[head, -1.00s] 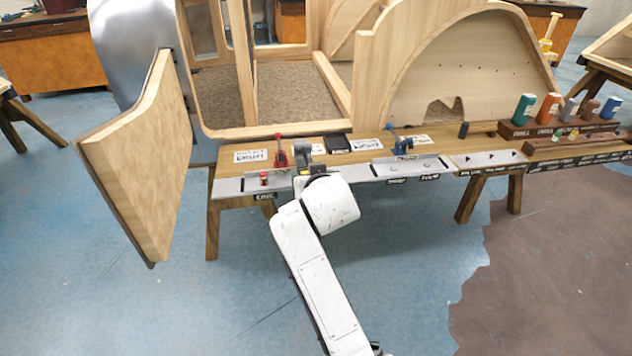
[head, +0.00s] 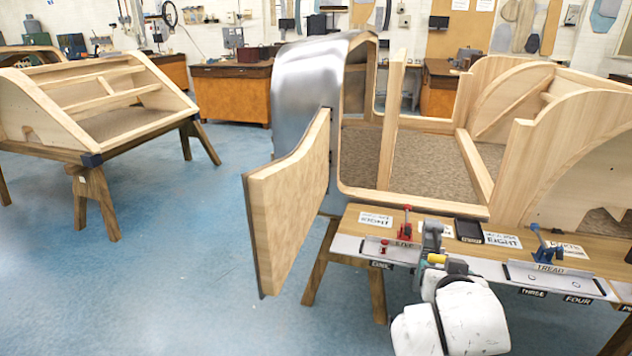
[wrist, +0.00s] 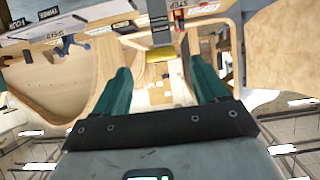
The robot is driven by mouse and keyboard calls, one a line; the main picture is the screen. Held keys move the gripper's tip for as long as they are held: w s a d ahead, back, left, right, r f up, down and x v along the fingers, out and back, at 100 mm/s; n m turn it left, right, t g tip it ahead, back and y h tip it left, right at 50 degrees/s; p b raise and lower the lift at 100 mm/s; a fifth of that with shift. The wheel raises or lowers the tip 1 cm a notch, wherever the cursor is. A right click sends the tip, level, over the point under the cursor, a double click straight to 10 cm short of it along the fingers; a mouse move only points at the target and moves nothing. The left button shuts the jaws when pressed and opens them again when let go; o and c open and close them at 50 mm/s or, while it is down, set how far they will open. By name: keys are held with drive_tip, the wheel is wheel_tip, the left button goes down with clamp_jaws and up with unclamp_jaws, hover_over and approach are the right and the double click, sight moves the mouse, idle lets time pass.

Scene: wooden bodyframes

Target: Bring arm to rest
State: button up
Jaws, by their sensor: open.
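My arm (head: 465,315) shows at the lower right of the head view, in front of the workbench, and its white links hide part of the bench edge. My gripper shows in the wrist view (wrist: 158,70) with two green fingers spread apart and nothing between them. In the head view the gripper is mostly hidden behind my arm's own links, so its gap to the bench is hard to tell.
A workbench (head: 347,243) holds a red clamp (head: 405,226) and a blue clamp (head: 546,243). Behind it stands a wooden bodyframe (head: 498,108) with an open door (head: 290,200). Another wooden frame (head: 60,138) stands on trestles at left. Blue floor (head: 150,275) between is clear.

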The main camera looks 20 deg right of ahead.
drive_tip(key=s+a+f+n+g+y+p, duration=0.1)
drive_tip(key=s+a+f+n+g+y, duration=0.1)
drive_tip(key=s+f, duration=0.4)
drive_tip(key=s+a+f+n+g+y+p, duration=0.2)
drive_tip(key=s+a+f+g, duration=0.2)
drive_tip(key=s, duration=1)
drive_tip(key=s+a+f+n+g+y+p, duration=0.1)
drive_tip(key=s+a+f+n+g+y, duration=0.1)
drive_tip(key=s+f, duration=0.6)
drive_tip(key=shift+s+a+f+g+y+p, duration=0.15)
drive_tip(key=shift+s+a+g+y+p, duration=0.35)
drive_tip(key=shift+s+a, duration=0.55)
drive_tip(key=shift+w, duration=0.15)
